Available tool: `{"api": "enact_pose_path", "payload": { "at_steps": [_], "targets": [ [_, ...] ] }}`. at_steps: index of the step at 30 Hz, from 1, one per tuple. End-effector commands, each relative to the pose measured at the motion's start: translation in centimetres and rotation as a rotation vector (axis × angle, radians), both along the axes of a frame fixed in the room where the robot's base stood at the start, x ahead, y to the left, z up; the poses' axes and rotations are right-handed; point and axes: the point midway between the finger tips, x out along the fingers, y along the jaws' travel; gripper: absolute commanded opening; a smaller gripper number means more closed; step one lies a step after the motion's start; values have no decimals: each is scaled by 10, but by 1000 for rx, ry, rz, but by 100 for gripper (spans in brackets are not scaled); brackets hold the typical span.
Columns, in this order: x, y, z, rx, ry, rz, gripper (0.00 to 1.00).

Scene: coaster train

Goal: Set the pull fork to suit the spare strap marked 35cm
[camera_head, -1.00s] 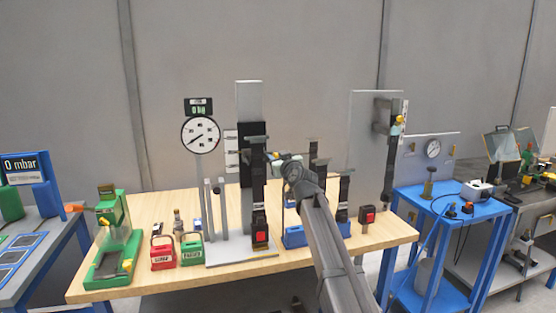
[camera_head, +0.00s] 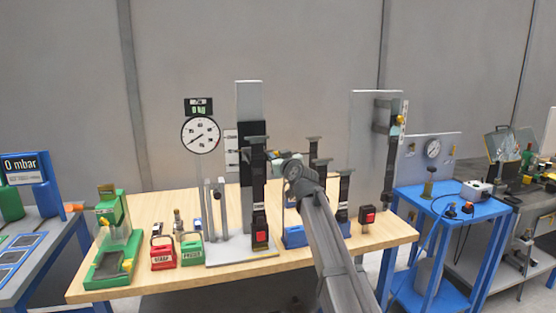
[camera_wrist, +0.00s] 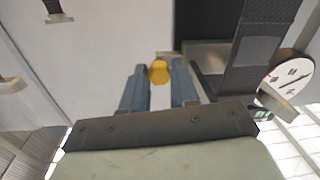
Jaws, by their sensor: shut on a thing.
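My gripper (camera_wrist: 159,76) is shut on a yellow knob (camera_wrist: 159,66), with one blue-grey finger on each side of it in the wrist view. A grey metal bracket (camera_wrist: 207,57), apparently part of the pull fork, shows right of the knob. A black strap (camera_wrist: 252,62) hangs beside it. In the head view my gripper (camera_head: 275,157) is small, just right of the black strap (camera_head: 259,180) with a red buckle on the tall stand (camera_head: 249,101). Further straps (camera_head: 345,187) hang to the right. The 35cm mark is not legible on any strap.
A round dial (camera_head: 201,134) with a small display stands left of the stand. Red (camera_head: 163,252) and green (camera_head: 191,249) labelled blocks sit on the wooden bench (camera_head: 150,214). A second panel (camera_head: 370,130) with a bracket and yellow knob (camera_head: 399,120) stands at the right.

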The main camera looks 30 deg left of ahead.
Motion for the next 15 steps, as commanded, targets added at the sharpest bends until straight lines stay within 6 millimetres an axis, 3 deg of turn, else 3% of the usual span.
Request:
{"api": "enact_pose_path", "payload": {
  "at_steps": [9, 15],
  "targets": [
    [1, 0, 47, 2, -3, 0, 0],
    [0, 0, 50, 2, -3, -2, 0]
  ]
}}
